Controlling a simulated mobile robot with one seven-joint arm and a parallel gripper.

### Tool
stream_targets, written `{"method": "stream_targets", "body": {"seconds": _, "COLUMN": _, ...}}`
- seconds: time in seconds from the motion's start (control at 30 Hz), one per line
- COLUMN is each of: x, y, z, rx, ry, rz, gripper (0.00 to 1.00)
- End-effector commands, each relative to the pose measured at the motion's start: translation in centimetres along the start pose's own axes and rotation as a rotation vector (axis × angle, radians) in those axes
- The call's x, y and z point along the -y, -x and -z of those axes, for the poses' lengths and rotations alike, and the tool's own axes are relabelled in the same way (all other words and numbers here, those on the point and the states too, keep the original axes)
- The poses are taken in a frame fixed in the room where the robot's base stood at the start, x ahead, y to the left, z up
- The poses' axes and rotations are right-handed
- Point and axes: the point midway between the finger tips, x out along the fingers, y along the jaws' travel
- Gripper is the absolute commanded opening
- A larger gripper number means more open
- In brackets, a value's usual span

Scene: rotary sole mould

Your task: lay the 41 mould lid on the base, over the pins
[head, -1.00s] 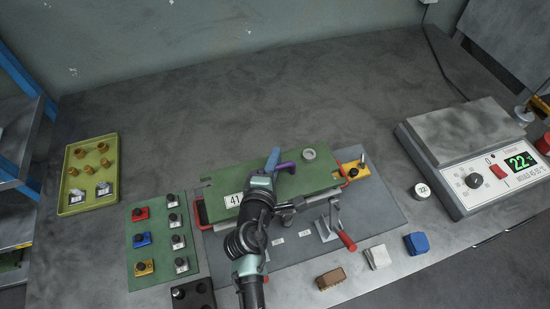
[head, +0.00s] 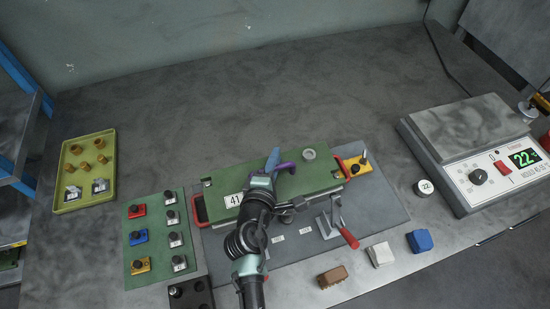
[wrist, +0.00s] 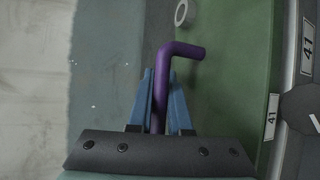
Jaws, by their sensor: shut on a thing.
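The green 41 mould lid (head: 300,178) lies flat in the head view, over the base, with its white 41 label at the left front. My gripper (wrist: 163,90) is shut on its bent purple handle (wrist: 178,52); the blue fingers are on both sides of the handle. The lid's green face (wrist: 235,50) also shows in the wrist view. The base shows at its ends, with a red handle (head: 199,209) at the left and a yellow block (head: 355,165) at the right. The pins under the lid are hidden. I cannot tell whether the lid touches the base.
A toggle clamp with a red grip (head: 349,238) stands in front of the base. A green board (head: 155,263) with several knobbed blocks is at the left, beyond it a yellow tray (head: 68,207). The table behind is clear.

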Motion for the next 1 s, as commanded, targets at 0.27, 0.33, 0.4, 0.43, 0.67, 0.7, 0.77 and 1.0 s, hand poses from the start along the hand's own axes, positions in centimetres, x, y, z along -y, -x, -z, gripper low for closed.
{"method": "stream_targets", "body": {"seconds": 0.27, "x": -0.8, "y": 0.0, "z": 0.0, "rx": -0.001, "ry": -0.002, "rz": -0.014, "gripper": 0.00}}
{"method": "stream_targets", "body": {"seconds": 0.33, "x": -0.8, "y": 0.0, "z": 0.0, "rx": -0.001, "ry": -0.002, "rz": -0.014, "gripper": 0.00}}
{"method": "stream_targets", "body": {"seconds": 0.4, "x": -0.6, "y": -0.1, "z": 0.0, "rx": -0.001, "ry": -0.002, "rz": -0.014, "gripper": 0.00}}
{"method": "stream_targets", "body": {"seconds": 0.43, "x": -0.6, "y": -0.1, "z": 0.0, "rx": -0.001, "ry": -0.002, "rz": -0.014, "gripper": 0.00}}
{"method": "stream_targets", "body": {"seconds": 0.67, "x": 0.3, "y": -0.3, "z": 0.2, "rx": -0.001, "ry": -0.001, "rz": -0.011, "gripper": 0.00}}
{"method": "stream_targets", "body": {"seconds": 0.7, "x": 0.6, "y": -0.3, "z": 0.2, "rx": -0.001, "ry": -0.001, "rz": -0.009, "gripper": 0.00}}
{"method": "stream_targets", "body": {"seconds": 0.77, "x": 0.9, "y": -0.4, "z": 0.2, "rx": -0.001, "ry": 0.000, "rz": -0.007, "gripper": 0.00}}
{"method": "stream_targets", "body": {"seconds": 1.0, "x": 1.4, "y": -0.4, "z": 0.2, "rx": 0.000, "ry": 0.002, "rz": -0.001, "gripper": 0.00}}
